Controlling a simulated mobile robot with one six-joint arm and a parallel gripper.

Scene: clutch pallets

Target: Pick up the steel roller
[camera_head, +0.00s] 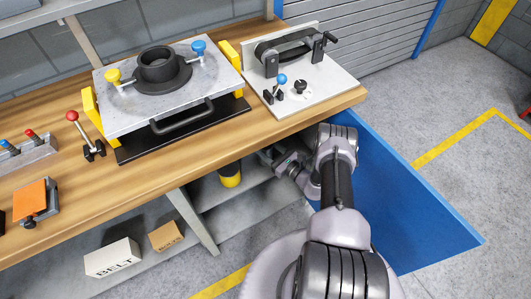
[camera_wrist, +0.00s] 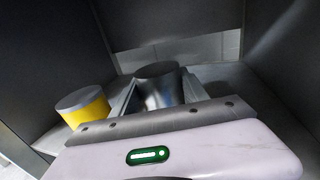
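A shiny steel roller (camera_wrist: 157,92) with a dark top stands upright in the middle of the wrist view, just ahead of my gripper's pale body. My gripper (camera_wrist: 160,96) has a finger on each side of the roller. I cannot tell whether the fingers touch it or leave a gap, and the roller's lower part is hidden behind the gripper's metal plate. In the head view my arm reaches under the workbench. The fingers and the roller are hidden there by the bench top and my arm.
A yellow cylinder with a grey top (camera_wrist: 84,107) stands close left of the roller; it also shows on the lower shelf in the head view (camera_head: 231,181). Dark walls enclose the space. The wooden bench top (camera_head: 150,190) lies above. A BELT box (camera_head: 113,258) and brown box (camera_head: 166,236) sit lower left.

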